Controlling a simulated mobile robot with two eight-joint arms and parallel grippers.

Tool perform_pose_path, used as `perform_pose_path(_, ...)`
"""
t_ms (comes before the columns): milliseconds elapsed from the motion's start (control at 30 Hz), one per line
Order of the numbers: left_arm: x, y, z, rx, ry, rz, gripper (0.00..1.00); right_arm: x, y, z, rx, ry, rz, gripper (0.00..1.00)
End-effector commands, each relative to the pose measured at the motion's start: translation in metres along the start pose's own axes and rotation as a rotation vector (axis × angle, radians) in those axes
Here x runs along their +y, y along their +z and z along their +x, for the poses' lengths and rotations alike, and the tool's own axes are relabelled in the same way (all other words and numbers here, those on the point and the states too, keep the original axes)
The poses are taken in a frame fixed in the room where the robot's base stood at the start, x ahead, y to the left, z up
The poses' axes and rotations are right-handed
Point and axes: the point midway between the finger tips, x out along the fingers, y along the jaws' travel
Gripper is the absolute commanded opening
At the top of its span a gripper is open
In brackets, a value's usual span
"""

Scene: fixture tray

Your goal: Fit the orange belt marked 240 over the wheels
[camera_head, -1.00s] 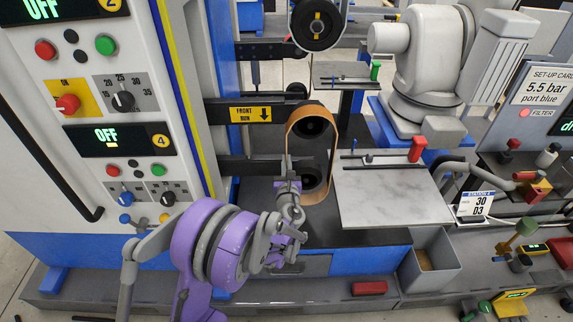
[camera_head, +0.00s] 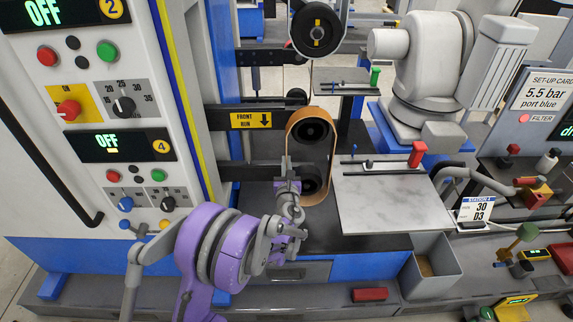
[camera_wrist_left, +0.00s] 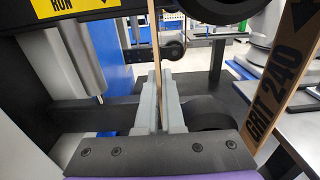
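The orange belt (camera_head: 333,165) stands as an upright loop around the upper wheel (camera_head: 313,130) and lower wheel (camera_head: 309,180) in the head view. Whether it is fully seated across their width I cannot tell. In the left wrist view its near strand (camera_wrist_left: 286,85) shows the print GRIT 240. My left gripper (camera_head: 287,167) is at the loop's left side. In the left wrist view its grey fingers (camera_wrist_left: 158,95) are closed on the belt's left strand, seen edge-on. The dark lower wheel (camera_wrist_left: 209,112) is just right of the fingers. My right gripper is not in view.
A FRONT RUN sign (camera_head: 251,120) with an arrow is left of the belt. A grey plate (camera_head: 392,205) with a red-handled clamp (camera_head: 416,154) lies close on the right. Another wheel (camera_head: 316,30) is above. The control cabinet (camera_head: 150,215) bounds the left side.

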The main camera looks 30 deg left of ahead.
Motion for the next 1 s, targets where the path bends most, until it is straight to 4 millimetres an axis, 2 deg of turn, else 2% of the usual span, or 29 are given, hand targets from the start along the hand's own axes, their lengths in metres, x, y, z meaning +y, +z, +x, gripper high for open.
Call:
perform_pose_path(400,0.0,0.0,0.017,0.0,0.001,0.0,0.0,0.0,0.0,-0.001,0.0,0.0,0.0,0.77)
perform_pose_path(1000,0.0,0.0,0.023,0.0,0.0,0.0,0.0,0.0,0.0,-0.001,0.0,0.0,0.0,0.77)
